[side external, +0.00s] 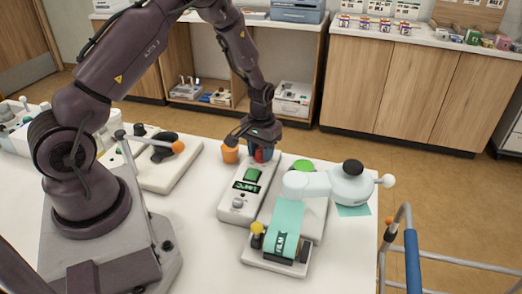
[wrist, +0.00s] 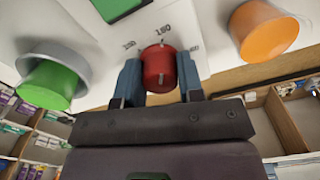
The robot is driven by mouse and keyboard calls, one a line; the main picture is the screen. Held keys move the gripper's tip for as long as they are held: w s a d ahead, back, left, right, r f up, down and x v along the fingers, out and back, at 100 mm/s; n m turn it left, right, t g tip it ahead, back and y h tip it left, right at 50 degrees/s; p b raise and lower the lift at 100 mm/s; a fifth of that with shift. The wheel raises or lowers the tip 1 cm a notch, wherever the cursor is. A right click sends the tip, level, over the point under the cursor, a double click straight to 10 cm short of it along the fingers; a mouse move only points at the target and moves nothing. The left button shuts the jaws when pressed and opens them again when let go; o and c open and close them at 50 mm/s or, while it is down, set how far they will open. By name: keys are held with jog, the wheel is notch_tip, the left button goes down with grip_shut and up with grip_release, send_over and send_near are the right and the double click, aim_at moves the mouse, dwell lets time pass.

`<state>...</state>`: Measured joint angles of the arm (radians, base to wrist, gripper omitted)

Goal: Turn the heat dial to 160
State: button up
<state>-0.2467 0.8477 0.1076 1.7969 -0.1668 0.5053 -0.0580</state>
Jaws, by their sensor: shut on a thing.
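The red heat dial (wrist: 159,68) sits on a white device (side external: 238,205). In the wrist view it has a pale mark on its face, with small printed numbers around its far side. The middle number looks like 160 or 180; I cannot tell which. My gripper (wrist: 159,80) is shut on the dial, one blue finger on each side. In the side view my gripper (side external: 262,150) reaches down over the far end of the device and partly hides the red dial (side external: 261,156). The device has a green square (side external: 253,174) and a small display, too small to read surely.
An orange knob (side external: 230,154) and a green knob (side external: 303,165) flank the dial closely. A pale arm-like apparatus (side external: 330,187) and a teal strip holder (side external: 285,230) stand to the right. A lever device (side external: 160,165) lies left. A rail (side external: 410,250) stands beyond the table's right edge.

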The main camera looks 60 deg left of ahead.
aim_at(261, 149)
jog(key=o, duration=0.9)
notch_tip(261, 149, up, 13)
jog(key=s+d+r+m+t, duration=0.2)
jog(key=s+d+r, duration=0.2)
jog(key=s+r, duration=0.1)
jog(key=s+d+r+m+t, duration=0.1)
jog(key=s+d+r+m, duration=0.1)
jog(key=s+d+r, duration=0.3)
jog(key=s+d+r+m+t, duration=0.2)
jog(key=s+d+r, duration=0.2)
jog(key=s+r, duration=0.3)
jog(key=shift+s+d+r+t, duration=0.1)
jog(key=shift+s+t, duration=0.05)
jog(key=shift+s, duration=0.4)
jog(key=shift+s+d+r+t, duration=0.1)
jog(key=shift+s+t, duration=0.05)
jog(key=shift+s, duration=0.4)
